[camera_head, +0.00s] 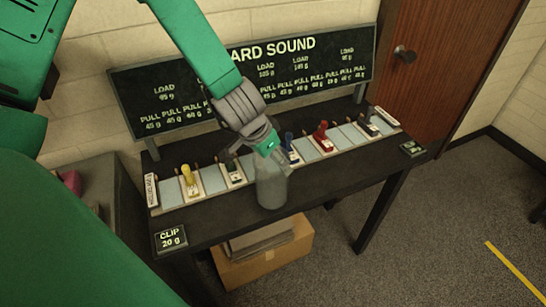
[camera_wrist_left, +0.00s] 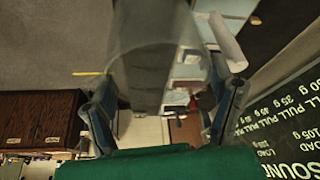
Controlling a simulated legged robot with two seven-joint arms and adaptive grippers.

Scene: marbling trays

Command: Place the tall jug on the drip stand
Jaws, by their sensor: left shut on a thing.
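A grey, see-through, tall jug-like vessel (camera_head: 271,187) is upright at the front middle of the dark table in the head view. My left gripper (camera_head: 267,147) is shut on its upper part from above and behind. I cannot tell whether its base touches the tabletop. In the left wrist view the vessel (camera_wrist_left: 150,50) fills the space between the two fingers of my left gripper (camera_wrist_left: 165,108). I cannot pick out a drip stand with certainty in either view. My right gripper is not in view.
The dark table (camera_head: 220,228) bears a row of pale plates with yellow (camera_head: 189,180), blue (camera_head: 290,148) and red (camera_head: 322,136) pieces. A lettered board (camera_head: 330,65) stands behind. A "CLIP 20 g" sign (camera_head: 171,238) is at the front left. A cardboard box (camera_head: 262,262) is underneath.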

